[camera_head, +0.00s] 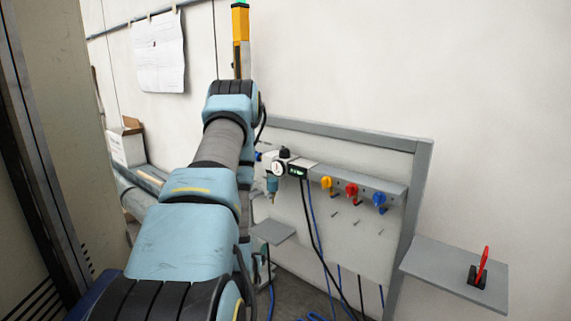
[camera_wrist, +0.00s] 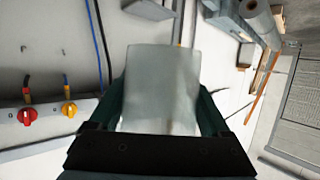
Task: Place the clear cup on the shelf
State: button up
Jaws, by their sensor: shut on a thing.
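The clear cup (camera_wrist: 162,75) is in the middle of the wrist view, translucent and greyish. My gripper (camera_wrist: 163,98) is shut on it, with one dark finger on each side. A grey shelf (camera_head: 430,268) juts out at the lower right of the head view. A smaller grey shelf (camera_head: 272,230) is at the lower left of the wall panel. I cannot tell which one the task means.
A red-handled thing in a black base (camera_head: 479,275) stands on the right shelf; the rest of that shelf is bare. A tall cabinet (camera_head: 55,130) stands at the left.

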jog(key=shift+d, duration=0.1)
jog(key=w+d+r+m+g+h, duration=0.1)
jog(key=d+m+h, duration=0.1)
jog(key=d, duration=0.7)
jog(key=w+d+r+m+h, duration=0.2)
jog(key=d, duration=0.7)
jog(key=w+d+r+m+g+h, duration=0.1)
jog(key=d+m+h, duration=0.1)
jog(key=d, duration=0.8)
jog(key=s+d+r+m+g+h, duration=0.1)
jog(key=s+d+r+h, duration=0.15)
jog(key=d, duration=0.55)
jog(key=s+d+r+m+g+h, duration=0.15)
jog(key=s+d, duration=0.25)
jog(key=d, duration=0.4)
jog(key=s+d+r+m+h, duration=0.1)
jog(key=s+d+r, duration=0.25)
jog(key=d, duration=0.45)
jog(key=p, duration=0.2)
send_over(443, 270)
jog(key=shift+m+g, duration=0.25)
notch_tip(443, 270, down, 5)
jog(key=shift+d+f, duration=0.1)
jog(key=shift+d, duration=0.05)
jog(key=shift+f+p, duration=0.65)
jog(key=shift+f, duration=1.85)
jog(key=shift+f, duration=0.1)
